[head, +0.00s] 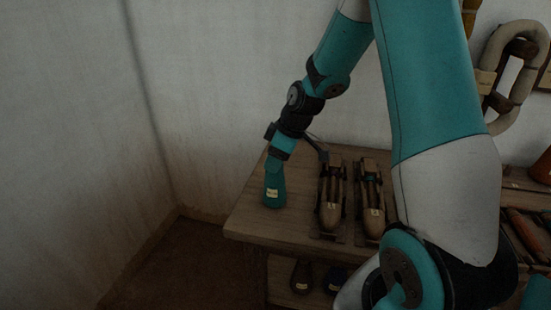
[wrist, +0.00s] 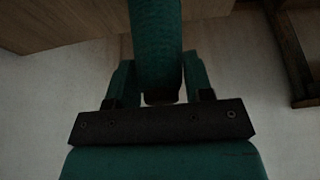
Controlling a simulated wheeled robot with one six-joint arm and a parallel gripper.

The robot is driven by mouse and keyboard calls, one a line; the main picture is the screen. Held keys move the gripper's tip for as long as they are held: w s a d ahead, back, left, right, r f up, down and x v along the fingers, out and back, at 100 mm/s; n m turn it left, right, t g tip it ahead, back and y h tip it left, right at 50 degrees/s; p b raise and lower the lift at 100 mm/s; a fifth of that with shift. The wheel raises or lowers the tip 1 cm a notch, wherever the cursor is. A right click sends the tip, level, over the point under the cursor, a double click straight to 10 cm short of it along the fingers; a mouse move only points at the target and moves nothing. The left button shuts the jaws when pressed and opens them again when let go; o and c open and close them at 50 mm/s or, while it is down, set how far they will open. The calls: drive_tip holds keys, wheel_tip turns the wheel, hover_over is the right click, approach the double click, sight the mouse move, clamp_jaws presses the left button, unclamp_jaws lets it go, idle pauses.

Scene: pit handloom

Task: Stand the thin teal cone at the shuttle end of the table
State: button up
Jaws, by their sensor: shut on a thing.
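The teal cone (head: 273,192), with a small pale label, is upright at the left end of the wooden table (head: 254,222), left of two wooden shuttles (head: 331,205) (head: 371,205). Its base is at or very close to the tabletop; I cannot tell whether it touches. My gripper (head: 274,168) is shut on the upper part of the cone from above. In the wrist view the cone (wrist: 155,40) runs between the two fingers of my gripper (wrist: 157,78), its narrow end toward the palm.
The two shuttles lie side by side just right of the cone. A lower shelf holds a brown cone (head: 302,276) and a dark blue one (head: 334,278). Bare wall stands behind and left of the table. A hank of pale yarn (head: 497,50) hangs at upper right.

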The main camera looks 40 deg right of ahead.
drive_tip(key=o, duration=1.2)
drive_tip(key=p+v, duration=0.2)
drive_tip(key=v, duration=1)
drive_tip(key=s+a+r+g+y, duration=0.1)
drive_tip(key=s+a+r, duration=0.15)
drive_tip(key=a, duration=0.65)
drive_tip(key=s+a+r, duration=0.1)
drive_tip(key=s+a, duration=0.3)
drive_tip(key=a, duration=0.4)
drive_tip(key=s+a, duration=0.3)
drive_tip(key=s, duration=0.1)
drive_tip(key=s+a+g, duration=0.1)
drive_tip(key=s+a, duration=0.2)
drive_tip(key=s, duration=0.2)
drive_tip(key=s+a+g, duration=0.1)
drive_tip(key=s+a, duration=0.2)
drive_tip(key=s, duration=0.2)
drive_tip(key=shift+s+a+r+m, duration=0.1)
drive_tip(key=shift+a+r+m, duration=0.1)
drive_tip(key=shift+m, duration=0.1)
